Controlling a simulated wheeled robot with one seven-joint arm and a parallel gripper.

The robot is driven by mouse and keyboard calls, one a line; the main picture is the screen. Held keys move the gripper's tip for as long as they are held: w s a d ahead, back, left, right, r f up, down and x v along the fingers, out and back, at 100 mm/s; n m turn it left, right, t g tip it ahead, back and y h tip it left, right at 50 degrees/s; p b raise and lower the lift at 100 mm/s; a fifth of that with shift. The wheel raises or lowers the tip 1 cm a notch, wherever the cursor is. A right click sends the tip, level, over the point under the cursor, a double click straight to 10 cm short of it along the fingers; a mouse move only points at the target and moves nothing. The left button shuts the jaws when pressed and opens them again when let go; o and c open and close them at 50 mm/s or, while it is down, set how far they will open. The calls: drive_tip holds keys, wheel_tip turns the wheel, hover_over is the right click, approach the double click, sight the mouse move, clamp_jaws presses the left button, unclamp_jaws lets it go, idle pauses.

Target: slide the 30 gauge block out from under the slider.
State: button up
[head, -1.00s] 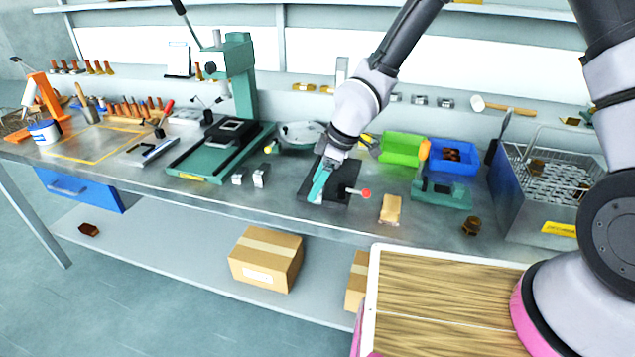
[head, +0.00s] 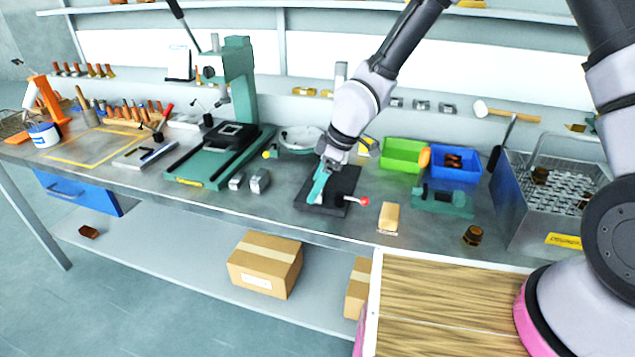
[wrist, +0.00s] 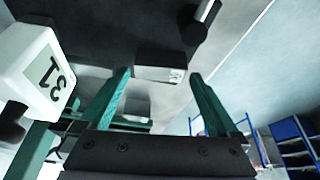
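My gripper (head: 316,194) points down over the dark plate (head: 304,206) of a small fixture on the bench, which has a red-knobbed lever (head: 364,201). In the wrist view the two green fingers (wrist: 162,73) are apart. A small block (wrist: 160,67) with a dark side and a pale end face shows between and just beyond the fingertips. A small mark on its end is too small to read, so I cannot tell if it is the 30 gauge block. I cannot make out the slider clearly.
Two small metal blocks (head: 259,181) stand left of the fixture. A tan block (head: 389,217) lies right of it. Green (head: 403,154) and blue (head: 454,162) bins stand behind. A dark cylinder (wrist: 201,20) is near the fingers. A metal basket (head: 520,205) stands at right.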

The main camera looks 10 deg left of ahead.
drive_tip(key=v, duration=1)
drive_tip(key=shift+r, duration=0.35)
drive_tip(key=shift+d, duration=0.15)
drive_tip(key=w+d+r+m+t+h, duration=0.2)
drive_tip(key=d+r+m, duration=0.4)
drive_tip(key=d, duration=0.4)
drive_tip(key=w+d+r+m+t+h, duration=0.1)
drive_tip(key=w+d+r+m+t, duration=0.2)
drive_tip(key=d+r, duration=0.55)
drive_tip(key=s+d+r+m+t, duration=0.1)
drive_tip(key=s+d+r+m, duration=0.5)
drive_tip(key=d+m, duration=0.1)
drive_tip(key=s+d+r+m+t, duration=0.1)
drive_tip(key=s+d+r+m, duration=0.5)
drive_tip(key=d, duration=0.3)
drive_tip(key=shift+d+m+t, duration=0.3)
drive_tip(key=shift+m, duration=0.2)
